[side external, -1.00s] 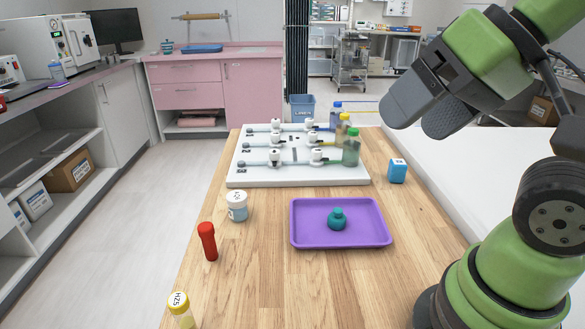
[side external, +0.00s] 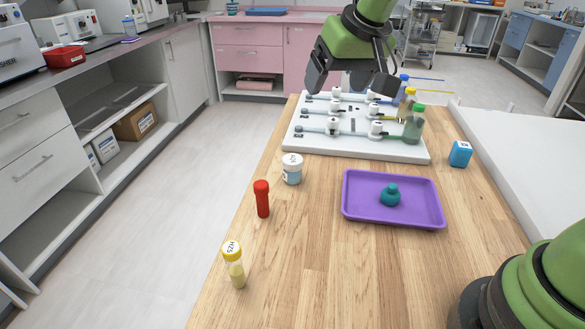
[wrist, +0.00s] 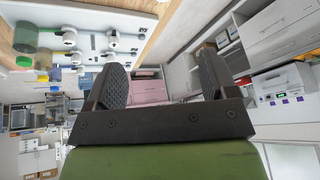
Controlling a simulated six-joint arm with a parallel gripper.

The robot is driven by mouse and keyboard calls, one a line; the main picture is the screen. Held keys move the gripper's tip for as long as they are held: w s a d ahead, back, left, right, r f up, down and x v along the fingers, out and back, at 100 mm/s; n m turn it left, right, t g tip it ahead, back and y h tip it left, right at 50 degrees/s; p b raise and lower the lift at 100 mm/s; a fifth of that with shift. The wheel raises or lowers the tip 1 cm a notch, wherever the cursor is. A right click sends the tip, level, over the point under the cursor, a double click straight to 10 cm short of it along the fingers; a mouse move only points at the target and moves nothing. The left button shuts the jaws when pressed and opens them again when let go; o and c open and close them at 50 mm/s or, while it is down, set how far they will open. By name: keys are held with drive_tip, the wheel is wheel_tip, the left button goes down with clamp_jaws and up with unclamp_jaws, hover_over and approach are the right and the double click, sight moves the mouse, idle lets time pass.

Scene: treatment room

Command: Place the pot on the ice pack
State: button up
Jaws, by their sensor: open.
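A small white pot (side external: 292,169) with a lid and a pale blue label stands upright on the wooden table, left of the purple tray. A small blue block (side external: 460,153) with a white label, perhaps the ice pack, stands at the table's right side. A teal knobbed object (side external: 390,195) sits on the tray; I cannot tell what it is. My gripper (side external: 351,84) is open and empty, above the far part of the white board, well away from the pot. In the wrist view my open gripper (wrist: 162,76) has nothing between its fingers.
The purple tray (side external: 362,215) lies mid-table. A white board (side external: 310,145) with valves and several bottles is behind it. A red-capped tube (side external: 262,198) and a yellow-capped vial (side external: 234,265) stand at the left. The table's front middle is clear.

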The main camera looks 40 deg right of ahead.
drive_tip(key=n, duration=0.1)
approach(293, 160)
drive_tip(key=shift+g, duration=0.4)
drive_tip(key=x, duration=0.5)
drive_tip(key=shift+w, duration=0.4)
drive_tip(key=shift+x, duration=2.9)
drive_tip(key=c, duration=1.1)
